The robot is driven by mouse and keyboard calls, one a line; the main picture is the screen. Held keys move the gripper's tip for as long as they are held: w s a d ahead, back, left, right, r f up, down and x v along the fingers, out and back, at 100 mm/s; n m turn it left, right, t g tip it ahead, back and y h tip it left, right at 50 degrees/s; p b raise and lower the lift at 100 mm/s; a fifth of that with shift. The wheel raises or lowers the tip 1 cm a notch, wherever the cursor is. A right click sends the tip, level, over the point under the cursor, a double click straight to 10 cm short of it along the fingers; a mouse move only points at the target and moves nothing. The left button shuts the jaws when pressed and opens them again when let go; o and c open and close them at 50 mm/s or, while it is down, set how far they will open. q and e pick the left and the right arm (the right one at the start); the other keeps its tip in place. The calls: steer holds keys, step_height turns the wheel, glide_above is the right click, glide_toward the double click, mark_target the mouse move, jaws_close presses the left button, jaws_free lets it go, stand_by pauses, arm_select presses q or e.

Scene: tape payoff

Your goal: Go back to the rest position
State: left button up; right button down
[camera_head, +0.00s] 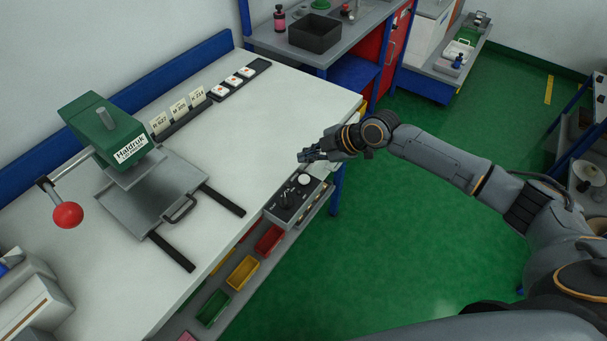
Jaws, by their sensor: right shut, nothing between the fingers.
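My right gripper (306,156) is at the near right edge of the white workbench (250,125). It is shut and empty, just above and behind a dark control box (291,199) with a white button and a black knob. My right arm reaches in from the lower right over the green floor. My left gripper is not in view.
A green press (107,128) with a red ball lever stands at the left, with a metal tray (160,190) on black rails. Card holders (182,112) and a dark strip of white pieces (238,79) lie behind. Bins (242,272) sit below the front edge. Green floor (400,240) is clear.

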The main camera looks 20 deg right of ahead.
steer(key=shift+f, duration=0.1)
steer(key=shift+m+g, duration=0.5)
steer(key=shift+g, duration=0.2)
steer(key=s+a+f, duration=0.1)
steer(key=s+a, duration=0.1)
steer(key=s+a+f, duration=0.1)
steer(key=s+a, duration=0.1)
steer(key=s, duration=0.1)
steer(key=s+a+f, duration=0.2)
steer(key=s+a, duration=0.1)
steer(key=s+a+f+m, duration=0.2)
steer(key=s+a+m, duration=0.15)
steer(key=s, duration=0.55)
steer(key=s+d+m+g+h, duration=0.1)
steer(key=s+d+m+h, duration=0.6)
steer(key=s+d+m, duration=0.7)
step_height(320, 180, down, 27)
steer(key=s+n+g, duration=0.1)
steer(key=s+n, duration=0.1)
steer(key=s, duration=0.1)
steer(key=s+d+f+g+b, duration=0.1)
steer(key=s+d+f, duration=0.1)
steer(key=s+f, duration=1.4)
steer(key=shift+s+f+g+b, duration=0.2)
steer(key=shift+f+g+b, duration=0.1)
steer(key=shift+f+b, duration=0.1)
